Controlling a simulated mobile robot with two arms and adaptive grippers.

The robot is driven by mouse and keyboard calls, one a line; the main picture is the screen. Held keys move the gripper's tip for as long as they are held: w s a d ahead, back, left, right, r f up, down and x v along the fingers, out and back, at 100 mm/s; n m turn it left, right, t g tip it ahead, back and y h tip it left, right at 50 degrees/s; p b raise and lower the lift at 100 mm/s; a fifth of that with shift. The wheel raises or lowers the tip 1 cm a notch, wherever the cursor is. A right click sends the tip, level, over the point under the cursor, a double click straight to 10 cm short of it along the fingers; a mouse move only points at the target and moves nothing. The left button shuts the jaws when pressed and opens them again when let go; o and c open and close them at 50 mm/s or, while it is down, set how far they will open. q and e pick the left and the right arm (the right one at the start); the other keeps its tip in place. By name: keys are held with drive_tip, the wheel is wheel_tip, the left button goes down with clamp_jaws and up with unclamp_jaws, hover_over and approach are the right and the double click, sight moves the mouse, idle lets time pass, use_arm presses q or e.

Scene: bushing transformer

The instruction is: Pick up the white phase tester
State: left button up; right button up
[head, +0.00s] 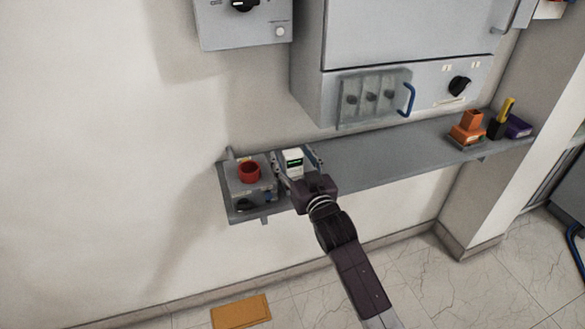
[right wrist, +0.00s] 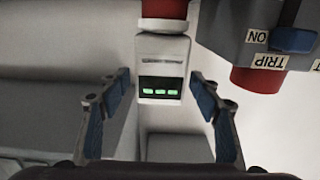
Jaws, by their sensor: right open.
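The white phase tester (head: 293,161) stands on the grey shelf, towards its left end. In the right wrist view the tester (right wrist: 161,64) shows a dark display with green marks and a red part at the top edge. My right gripper (head: 298,168) reaches over the shelf from the front. Its two blue-padded fingers (right wrist: 162,92) are open, one to each side of the tester, with gaps on both sides. I cannot tell how deep the fingers reach around it. My left gripper is not in view.
A grey box with a red knob (head: 249,170) stands close left of the tester. A grey box with ON and TRIP labels (right wrist: 262,40) is near the right finger. The middle of the shelf (head: 385,154) is clear. Orange blocks (head: 468,130) stand at the right end.

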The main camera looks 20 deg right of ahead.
drive_tip(key=c, duration=1.4)
drive_tip(key=shift+r, duration=0.1)
drive_tip(key=shift+c, duration=0.2)
drive_tip(key=shift+r, duration=0.5)
wheel_tip(320, 180, up, 3)
drive_tip(key=shift+f, duration=0.15)
drive_tip(key=s+b, duration=0.2)
drive_tip(key=s, duration=1.5)
drive_tip(key=r+p, duration=0.3)
drive_tip(key=s+r+p, duration=0.1)
drive_tip(key=shift+d+r+p, duration=0.2)
drive_tip(key=shift+d+p, duration=0.1)
drive_tip(key=shift+p, duration=0.1)
